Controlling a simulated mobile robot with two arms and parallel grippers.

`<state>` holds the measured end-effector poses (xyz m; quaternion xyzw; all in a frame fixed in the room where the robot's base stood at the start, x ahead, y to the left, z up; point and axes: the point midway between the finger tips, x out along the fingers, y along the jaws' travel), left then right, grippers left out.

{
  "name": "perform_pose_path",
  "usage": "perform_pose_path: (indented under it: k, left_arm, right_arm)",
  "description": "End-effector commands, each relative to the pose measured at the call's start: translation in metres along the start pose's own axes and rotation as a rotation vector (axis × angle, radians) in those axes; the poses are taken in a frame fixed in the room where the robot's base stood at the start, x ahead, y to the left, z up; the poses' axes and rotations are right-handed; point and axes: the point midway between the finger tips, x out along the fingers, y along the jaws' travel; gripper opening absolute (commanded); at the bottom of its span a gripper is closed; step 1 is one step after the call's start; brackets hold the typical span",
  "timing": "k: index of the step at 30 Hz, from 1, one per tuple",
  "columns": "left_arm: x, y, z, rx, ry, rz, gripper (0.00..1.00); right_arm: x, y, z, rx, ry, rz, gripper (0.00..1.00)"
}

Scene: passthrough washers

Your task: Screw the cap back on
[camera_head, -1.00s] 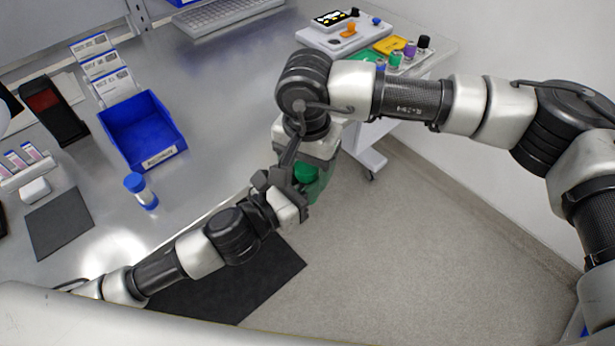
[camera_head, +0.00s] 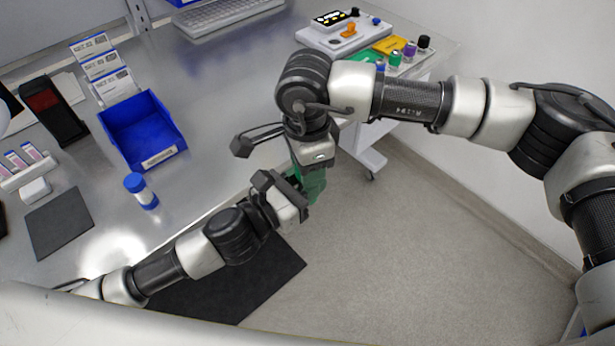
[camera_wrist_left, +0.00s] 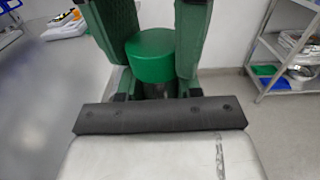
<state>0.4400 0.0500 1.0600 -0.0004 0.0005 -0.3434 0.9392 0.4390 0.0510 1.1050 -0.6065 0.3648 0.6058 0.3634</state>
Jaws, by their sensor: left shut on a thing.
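A green round cap or lid (camera_wrist_left: 150,55) sits between the two green-faced fingers of my left gripper (camera_wrist_left: 152,30) in the left wrist view. In the head view my left gripper (camera_head: 283,192) is shut on this green-topped item, above the floor just off the table edge. Its body below the top is mostly hidden.
A dark mat (camera_head: 60,222) lies at left. A cart (camera_head: 370,40) with small capped bottles stands at back right. The floor at right is clear.

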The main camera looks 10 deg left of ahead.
Motion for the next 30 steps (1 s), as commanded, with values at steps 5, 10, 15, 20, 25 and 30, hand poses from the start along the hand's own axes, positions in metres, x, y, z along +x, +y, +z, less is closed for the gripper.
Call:
perform_pose_path:
  k: [5, 10, 15, 20, 25, 30]
  left_arm:
    - [0.0, 0.0001, 0.0003, 0.0, -0.001, 0.0, 0.0]
    - [0.0, 0.0, 0.0003, 0.0, -0.001, 0.0, 0.0]
    - [0.0, -0.0001, 0.0003, 0.0, -0.001, 0.0, 0.0]
    - [0.0, -0.0003, 0.0003, 0.0, -0.001, -0.001, 0.0]
    - [0.0, -0.0003, 0.0003, 0.0, -0.001, -0.001, 0.0]
    - [0.0002, -0.0001, 0.0005, 0.0, -0.001, 0.0, 0.0]
  right_arm:
    - [0.0003, 0.0001, 0.0005, 0.362, -0.001, 0.001, 0.15]
    - [0.0003, -0.0001, 0.0007, 0.715, -0.002, 0.001, 0.15]
    - [0.0004, -0.0004, 0.0007, 1.028, -0.003, 0.0, 0.15]
    - [0.0003, -0.0005, 0.0007, 1.08, -0.002, -0.001, 0.15]
    - [0.0003, -0.0005, 0.0006, 1.079, -0.002, -0.001, 0.64]
    - [0.0004, 0.0002, 0.0019, 1.075, -0.004, 0.001, 0.73]
